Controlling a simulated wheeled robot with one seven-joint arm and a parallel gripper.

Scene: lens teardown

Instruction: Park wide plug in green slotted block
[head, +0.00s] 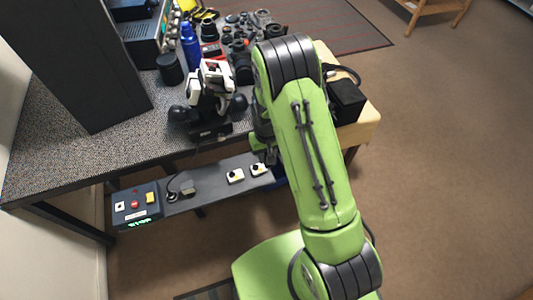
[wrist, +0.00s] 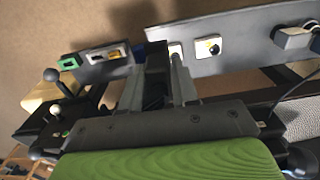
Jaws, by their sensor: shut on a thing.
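My gripper (wrist: 157,62) shows in the wrist view with its two grey fingers closed around a dark, blocky piece (wrist: 156,76), which I take to be the wide plug. The piece sits between the fingers and its far end reaches over the shelf edge. In the head view my arm hides the green block and most of the gripper (head: 264,146).
A black-and-white device (head: 208,100) stands on the crowded bench above.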

